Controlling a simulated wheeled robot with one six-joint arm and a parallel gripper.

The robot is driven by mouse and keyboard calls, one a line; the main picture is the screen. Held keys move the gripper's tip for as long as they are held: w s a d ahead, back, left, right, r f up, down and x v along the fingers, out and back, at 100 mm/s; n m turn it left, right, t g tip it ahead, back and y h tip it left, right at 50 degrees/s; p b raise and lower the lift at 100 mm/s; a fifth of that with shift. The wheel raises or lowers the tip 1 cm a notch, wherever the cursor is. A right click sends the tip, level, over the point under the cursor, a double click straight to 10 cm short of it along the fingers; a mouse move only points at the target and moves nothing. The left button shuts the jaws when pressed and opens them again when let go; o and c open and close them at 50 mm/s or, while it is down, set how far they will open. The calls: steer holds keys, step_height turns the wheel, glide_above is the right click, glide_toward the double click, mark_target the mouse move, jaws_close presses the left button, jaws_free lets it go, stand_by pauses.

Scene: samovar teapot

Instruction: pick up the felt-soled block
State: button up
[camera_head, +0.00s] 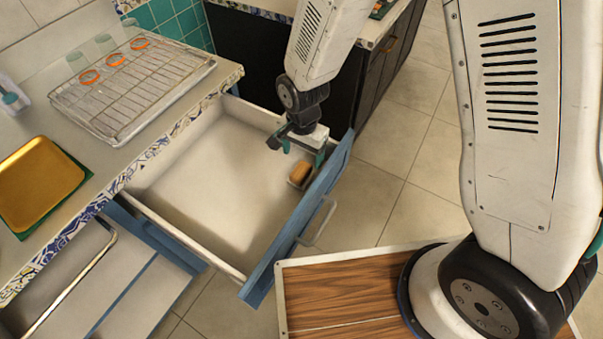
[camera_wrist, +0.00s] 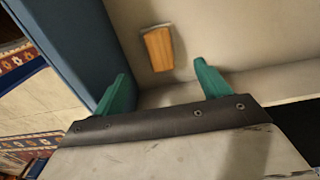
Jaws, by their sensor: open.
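The felt-soled block (camera_head: 300,172) is a small orange-brown wooden block with a pale edge along its side. It lies on the floor of the open blue-fronted drawer (camera_head: 210,190), in the far right corner near the front panel. In the wrist view the block (camera_wrist: 158,49) shows ahead of the fingers, between their lines. My gripper (camera_head: 303,150) is above that corner of the drawer, with its two green fingers apart. In the wrist view my gripper (camera_wrist: 160,88) is open and nothing is between its fingertips.
The drawer's blue front panel (camera_head: 300,220) and side walls stand close around the block. The rest of the drawer floor is bare. The counter holds a wire rack (camera_head: 130,85) with several glasses and a yellow tray (camera_head: 40,180). Another drawer (camera_head: 95,270) is open at lower left.

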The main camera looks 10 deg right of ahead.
mark_target(301, 170)
step_height(301, 170, down, 8)
steer(key=shift+s+a+r, duration=0.15)
steer(key=shift+r, duration=0.1)
steer(key=c, duration=1)
